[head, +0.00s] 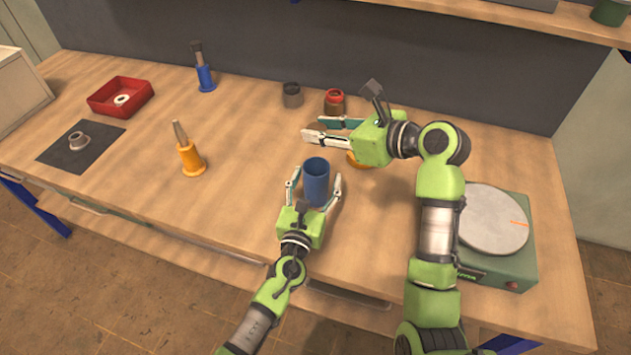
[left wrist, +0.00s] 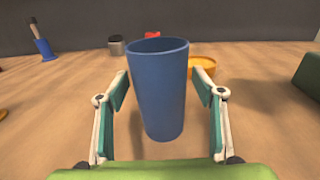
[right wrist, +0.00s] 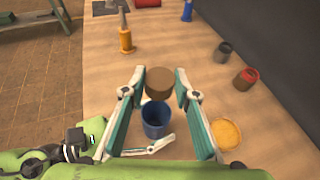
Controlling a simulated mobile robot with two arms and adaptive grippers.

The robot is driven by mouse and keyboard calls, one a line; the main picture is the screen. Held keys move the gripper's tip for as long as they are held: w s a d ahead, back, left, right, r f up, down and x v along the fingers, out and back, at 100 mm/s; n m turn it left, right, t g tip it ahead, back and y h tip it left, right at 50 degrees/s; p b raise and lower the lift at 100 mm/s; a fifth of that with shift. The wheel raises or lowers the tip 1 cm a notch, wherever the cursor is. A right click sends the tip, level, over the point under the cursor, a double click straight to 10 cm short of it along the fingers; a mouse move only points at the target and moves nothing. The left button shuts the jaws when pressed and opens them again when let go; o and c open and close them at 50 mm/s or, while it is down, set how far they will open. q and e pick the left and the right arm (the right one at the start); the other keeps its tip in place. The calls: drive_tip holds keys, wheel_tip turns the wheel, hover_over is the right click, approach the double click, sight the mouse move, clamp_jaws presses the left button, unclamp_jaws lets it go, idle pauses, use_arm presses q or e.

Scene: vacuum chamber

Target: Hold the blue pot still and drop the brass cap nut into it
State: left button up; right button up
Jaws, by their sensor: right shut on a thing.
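The blue pot (head: 316,184) stands upright on the bench; it also shows in the left wrist view (left wrist: 160,95) and, seen from above, in the right wrist view (right wrist: 157,120). My left gripper (head: 315,182) is open with a finger on each side of the pot, and narrow gaps show in the left wrist view. My right gripper (head: 312,130) is shut on a brown round piece (right wrist: 159,81), which I take for the brass cap nut. It is held between the fingertips above the bench, beyond the pot. The fingers hide it in the head view.
A yellow-orange round dish (right wrist: 226,133) stands right of the pot. A grey cup (head: 292,96) and a red-topped jar (head: 335,102) stand behind. An orange-based tool (head: 190,158) stands left, a green scale (head: 500,265) right. The bench left of the pot is clear.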

use_arm(q)
drive_tip(key=c, duration=1.2)
use_arm(e)
wheel_tip(320, 180, down, 7)
drive_tip(key=shift+f, duration=0.55)
idle(1.4)
drive_tip(key=o, duration=1)
drive_tip(key=o, duration=0.4)
